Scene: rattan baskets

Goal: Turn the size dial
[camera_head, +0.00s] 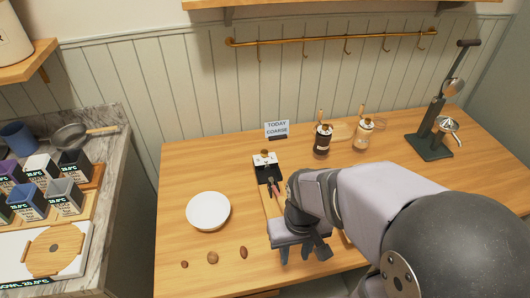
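A small sign (277,129) at the back of the wooden table reads "TODAY COARSE". In front of it is a small black and white device (268,170) with a brass-coloured knob (265,152) on top. A dark grinder-like jar (322,143) and a pale one (362,137) stand farther right, each with a wooden-tipped handle. I cannot tell which part is the size dial, and no setting is readable. My gripper (296,255) is above the front of the table, nearer the camera than the device. Its dark fingers point down and look apart, with nothing visible between them.
A white bowl (208,211) stands to the left, with several small brown objects (213,257) in front. A dark green lever press (430,147) stands at the back right. A wooden board (271,206) is partly hidden by my arm. A counter with small labelled containers (64,196) is at left.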

